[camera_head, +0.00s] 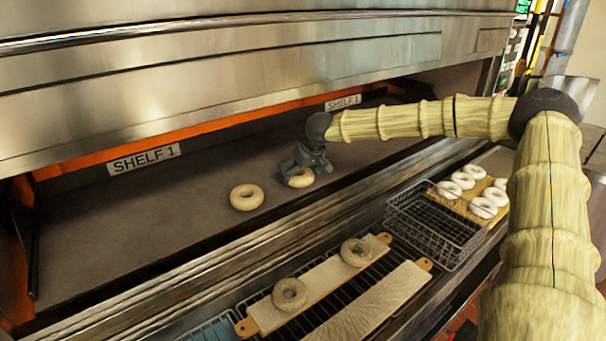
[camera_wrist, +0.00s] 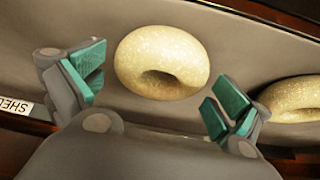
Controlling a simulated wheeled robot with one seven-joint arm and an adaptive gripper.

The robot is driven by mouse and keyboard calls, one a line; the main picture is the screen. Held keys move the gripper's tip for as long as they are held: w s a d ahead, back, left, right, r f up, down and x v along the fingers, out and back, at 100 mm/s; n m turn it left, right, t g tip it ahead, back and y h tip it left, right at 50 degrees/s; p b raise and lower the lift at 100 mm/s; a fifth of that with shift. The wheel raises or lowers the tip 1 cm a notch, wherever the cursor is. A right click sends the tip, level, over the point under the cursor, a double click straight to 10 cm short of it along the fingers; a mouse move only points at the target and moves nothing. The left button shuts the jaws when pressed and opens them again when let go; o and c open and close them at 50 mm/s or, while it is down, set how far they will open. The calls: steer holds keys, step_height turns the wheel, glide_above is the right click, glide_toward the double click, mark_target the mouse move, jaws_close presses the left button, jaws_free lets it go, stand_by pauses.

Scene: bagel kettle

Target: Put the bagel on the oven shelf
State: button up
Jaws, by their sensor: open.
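A tan bagel (camera_head: 301,181) lies on the oven shelf (camera_head: 150,235), partly hidden by my gripper (camera_head: 301,163) in the head view. In the wrist view the same bagel (camera_wrist: 160,60) lies flat between and just beyond the teal-padded fingers of my gripper (camera_wrist: 157,88). The fingers are spread apart; I see no contact with the bagel. A second tan bagel (camera_head: 246,197) lies on the shelf to the left in the head view. It also shows at the right edge of the wrist view (camera_wrist: 292,98), partly cut off.
Two bagels, one nearer (camera_head: 290,294) and one farther (camera_head: 356,252), rest on a wooden board (camera_head: 323,279) in front of the oven. An empty board (camera_head: 372,305) lies beside it. A wire basket (camera_head: 435,225) and several white bagels (camera_head: 483,207) are at right. The oven hood (camera_head: 240,75) overhangs the shelf.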

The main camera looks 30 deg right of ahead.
steer(key=shift+r, duration=0.15)
steer(key=shift+s+r+b, duration=0.3)
steer(key=shift+r, duration=0.2)
steer(key=b+v, duration=0.1)
steer(key=v, duration=0.2)
steer(key=shift+s+r, duration=0.2)
steer(key=shift+r, duration=0.1)
steer(key=s+b, duration=0.3)
steer(key=s, duration=0.9)
steer(key=shift+a, duration=0.2)
